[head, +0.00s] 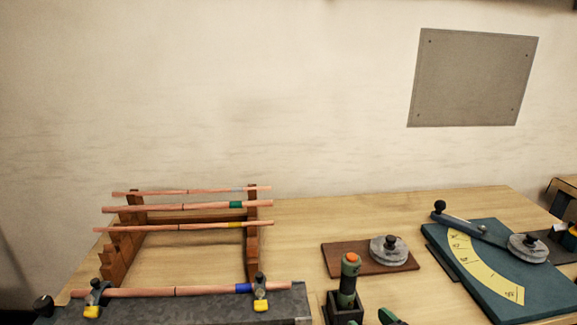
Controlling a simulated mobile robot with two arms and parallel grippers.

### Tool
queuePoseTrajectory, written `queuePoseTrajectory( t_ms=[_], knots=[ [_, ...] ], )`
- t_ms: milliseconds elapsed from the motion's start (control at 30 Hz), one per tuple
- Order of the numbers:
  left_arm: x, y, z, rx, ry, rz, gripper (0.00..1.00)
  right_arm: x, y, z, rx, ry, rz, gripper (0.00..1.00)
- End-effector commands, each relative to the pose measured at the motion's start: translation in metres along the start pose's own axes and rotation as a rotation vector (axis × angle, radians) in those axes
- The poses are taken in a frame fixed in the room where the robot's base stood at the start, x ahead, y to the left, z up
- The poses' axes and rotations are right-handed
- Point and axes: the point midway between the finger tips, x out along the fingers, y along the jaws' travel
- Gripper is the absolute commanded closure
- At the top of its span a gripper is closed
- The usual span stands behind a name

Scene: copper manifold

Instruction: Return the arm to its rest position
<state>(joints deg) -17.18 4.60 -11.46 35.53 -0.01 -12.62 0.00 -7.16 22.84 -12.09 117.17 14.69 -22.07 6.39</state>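Neither of my grippers and no part of my arms can be made out for sure in the head view. A wooden rack (252,240) at the left holds several copper tubes, including one with a green band (170,208) and one with a yellow band (180,227). A copper tube with a blue band (205,290) lies along a dark grey block (190,310) in front, under two clamps with yellow tabs, the left clamp (94,298) and the right clamp (260,291).
A teal bending board (545,299) with a yellow scale, a lever and a grey disc stands at the right. A brown plate (345,265) bears another grey disc (390,250). A green tool with an orange top (350,275) stands in front. Bare table (300,230) lies between.

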Motion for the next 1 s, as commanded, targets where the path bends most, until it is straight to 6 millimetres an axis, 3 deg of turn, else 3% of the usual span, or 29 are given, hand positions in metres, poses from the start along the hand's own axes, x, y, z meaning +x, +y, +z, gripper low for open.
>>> queuePoseTrajectory(
  t_ms=[200,300,500,800,1000],
  knots=[
    [0.0,0.0,0.0,0.0,0.0,0.0,1.0,-0.064,-0.033,0.066,0.019,-0.429,0.058,0.31],
    [0.0,0.0,0.0,0.0,0.0,0.0,1.0,-0.097,-0.041,0.085,0.024,-0.599,0.083,0.31],
    [0.0,0.0,0.0,0.001,0.0,0.0,1.0,-0.15,-0.052,0.107,0.044,-0.845,0.117,0.31],
    [0.0,0.0,0.0,0.0,0.0,0.0,1.0,-0.219,-0.066,0.121,0.085,-1.134,0.153,0.31],
    [0.0,0.0,0.0,0.0,0.0,0.0,1.0,-0.196,-0.063,0.169,0.082,-1.144,0.147,0.31]
  ],
)
